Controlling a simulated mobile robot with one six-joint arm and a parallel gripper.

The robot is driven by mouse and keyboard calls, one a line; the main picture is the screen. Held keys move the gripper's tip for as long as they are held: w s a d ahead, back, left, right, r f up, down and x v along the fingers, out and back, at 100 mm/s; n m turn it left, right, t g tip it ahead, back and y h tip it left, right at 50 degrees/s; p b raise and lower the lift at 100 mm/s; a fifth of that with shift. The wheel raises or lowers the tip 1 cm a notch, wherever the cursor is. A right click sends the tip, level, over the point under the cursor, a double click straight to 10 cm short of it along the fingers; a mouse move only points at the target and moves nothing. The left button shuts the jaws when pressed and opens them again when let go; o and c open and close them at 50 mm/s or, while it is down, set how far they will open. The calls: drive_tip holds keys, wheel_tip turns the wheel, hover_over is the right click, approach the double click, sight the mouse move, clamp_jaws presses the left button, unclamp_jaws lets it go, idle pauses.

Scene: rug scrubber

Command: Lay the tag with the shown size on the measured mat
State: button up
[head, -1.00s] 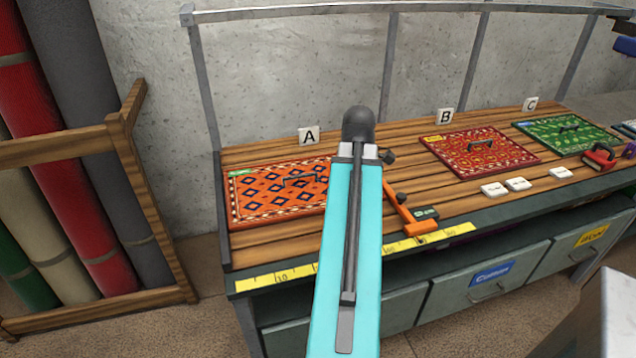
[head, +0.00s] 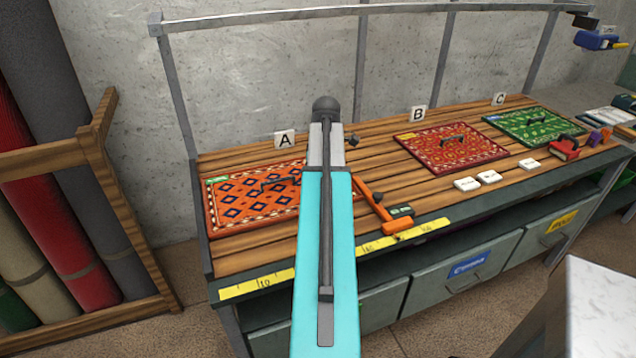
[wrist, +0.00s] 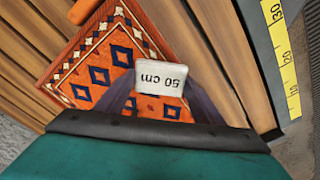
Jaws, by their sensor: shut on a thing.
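A white tag (wrist: 161,77) printed "50 cm", upside down in the wrist view, is held between the dark fingers of my gripper (wrist: 160,95). It appears in front of the orange mat (wrist: 120,50) with blue diamonds; I cannot tell its height above it. In the head view this orange mat (head: 228,213) lies at the left of the bench by sign A (head: 284,139), partly behind my arm. The gripper and held tag are hidden there. An orange measuring tool (head: 398,226) with a small dark display lies right of the mat; its reading is too small to tell.
A red mat (head: 450,150) and a green mat (head: 535,127) lie further right. Three white tags (head: 488,176) lie near the front edge. A yellow ruler strip (head: 255,287) runs along that edge. A metal frame (head: 177,95) rises behind the bench.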

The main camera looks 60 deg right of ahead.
drive_tip(key=shift+w+d+f+p, duration=0.15)
drive_tip(key=shift+w+d+p, duration=0.15)
drive_tip(key=shift+w+d, duration=1)
drive_tip(key=shift+s+d, duration=0.1)
drive_tip(key=shift+d, duration=0.1)
drive_tip(key=shift+d, duration=0.2)
drive_tip(key=shift+f+p, duration=0.75)
drive_tip(key=shift+f, duration=1.05)
drive_tip(key=shift+f, duration=0.15)
drive_tip(key=o, duration=1.1)
drive_tip(key=shift+r, duration=0.25)
